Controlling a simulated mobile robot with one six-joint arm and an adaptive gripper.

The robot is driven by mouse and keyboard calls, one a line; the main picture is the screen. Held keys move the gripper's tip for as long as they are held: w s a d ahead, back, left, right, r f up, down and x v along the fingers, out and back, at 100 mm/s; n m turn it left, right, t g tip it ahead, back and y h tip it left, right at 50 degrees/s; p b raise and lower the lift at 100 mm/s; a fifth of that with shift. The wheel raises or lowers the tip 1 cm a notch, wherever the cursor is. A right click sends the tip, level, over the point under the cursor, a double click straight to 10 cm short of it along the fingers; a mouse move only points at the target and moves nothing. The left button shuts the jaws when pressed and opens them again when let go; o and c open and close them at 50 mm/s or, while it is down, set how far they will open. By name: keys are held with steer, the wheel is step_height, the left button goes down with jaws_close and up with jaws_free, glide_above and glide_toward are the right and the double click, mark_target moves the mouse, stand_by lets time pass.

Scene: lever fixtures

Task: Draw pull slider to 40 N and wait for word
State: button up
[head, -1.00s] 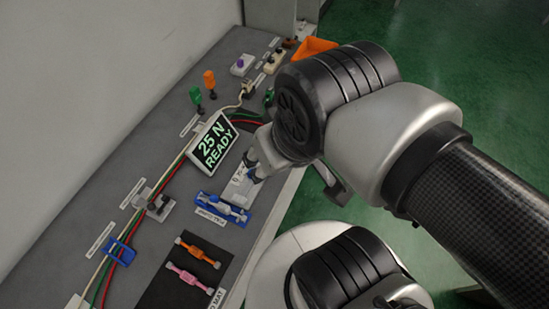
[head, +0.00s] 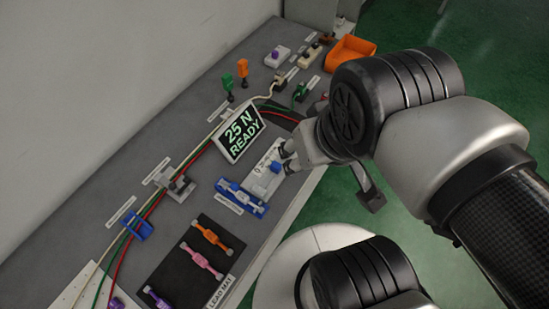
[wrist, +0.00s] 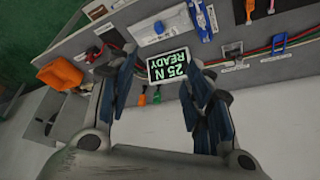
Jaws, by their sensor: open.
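The pull slider looks to be the pale plate (head: 262,183) at the bench's front edge, with a small blue knob (head: 276,168) on it. Its printed marks are too small to read. The pale plate also shows at the top of the wrist view (wrist: 172,24). My gripper (head: 288,156) is open and empty, beside the knob's far right side in the head view; I cannot tell its height above the plate. In the wrist view the fingers are spread apart with nothing between them. The tilted display (head: 240,134) reads "25 N READY".
A blue holder (head: 258,211) with a blue-and-white connector lies just left of the plate. A black mat (head: 188,262) holds orange, pink and purple connectors. Cables run behind the display. Green and orange upright pieces (head: 243,70) and an orange bin (head: 352,52) stand farther back.

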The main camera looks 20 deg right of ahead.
steer(key=w+n+g+p, duration=0.1)
steer(key=w+n+p, duration=0.2)
steer(key=w+n, duration=0.3)
steer(key=n+g+p, duration=0.4)
steer(key=n+p, duration=0.1)
steer(key=n, duration=1.5)
glide_above(276, 165)
step_height(276, 165, down, 17)
step_height(276, 165, down, 17)
steer(key=b, duration=0.3)
steer(key=shift+r+b, duration=0.1)
steer(key=shift+b, duration=0.25)
steer(key=shift+c, duration=0.4)
